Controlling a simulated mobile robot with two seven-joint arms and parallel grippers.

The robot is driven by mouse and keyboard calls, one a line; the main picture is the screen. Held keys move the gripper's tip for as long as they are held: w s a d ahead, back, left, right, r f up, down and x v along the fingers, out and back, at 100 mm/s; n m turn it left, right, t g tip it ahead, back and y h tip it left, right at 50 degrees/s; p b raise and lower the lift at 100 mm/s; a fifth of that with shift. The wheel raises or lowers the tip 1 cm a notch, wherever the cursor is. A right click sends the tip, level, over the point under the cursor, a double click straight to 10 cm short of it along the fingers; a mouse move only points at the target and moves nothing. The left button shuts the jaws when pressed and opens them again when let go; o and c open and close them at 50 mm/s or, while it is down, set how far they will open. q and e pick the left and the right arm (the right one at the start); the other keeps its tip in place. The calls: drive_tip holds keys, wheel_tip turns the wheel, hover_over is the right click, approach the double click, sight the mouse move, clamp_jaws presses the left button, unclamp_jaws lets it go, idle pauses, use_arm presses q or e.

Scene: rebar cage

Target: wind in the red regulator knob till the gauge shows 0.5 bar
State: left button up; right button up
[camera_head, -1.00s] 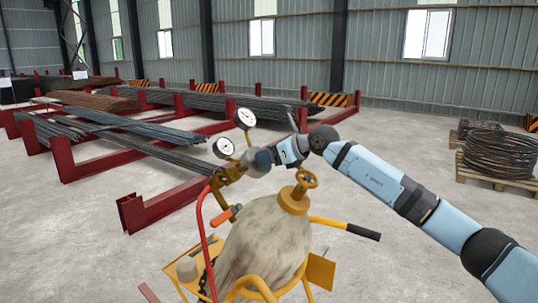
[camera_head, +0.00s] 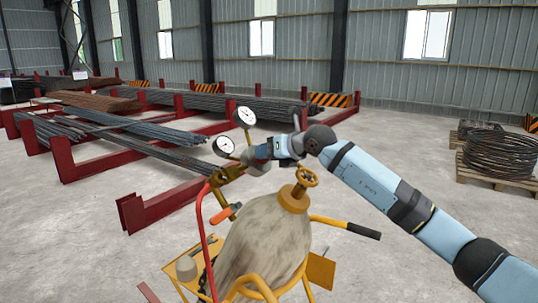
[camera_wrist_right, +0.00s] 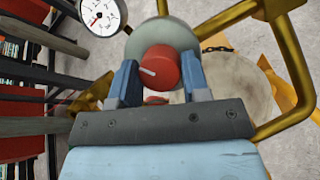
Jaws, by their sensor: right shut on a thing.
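The red regulator knob (camera_wrist_right: 160,68) with a white mark shows between the two blue fingers of my right gripper (camera_wrist_right: 160,84) in the right wrist view. The fingers are shut on its sides. In the head view my right gripper (camera_head: 266,153) covers the knob at the brass regulator (camera_head: 228,174). One gauge (camera_wrist_right: 99,16) with a white face shows in the right wrist view; its red needle points to the lower left. Two gauges stand above the regulator in the head view, an upper one (camera_head: 245,117) and a lower one (camera_head: 224,146). Their readings are too small to tell.
A red hose (camera_head: 202,240) hangs from the regulator. Rebar racks (camera_head: 165,205) stand behind; wire coils (camera_head: 500,153) lie on a pallet at the right.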

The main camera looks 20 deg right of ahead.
drive_tip(key=o, duration=0.9)
drive_tip(key=b+v, duration=0.2)
drive_tip(key=v, duration=1)
drive_tip(key=shift+s+d, duration=0.25)
drive_tip(key=shift+s, duration=0.05)
drive_tip(key=shift+s+d+r, duration=0.25)
drive_tip(key=shift+s, duration=0.15)
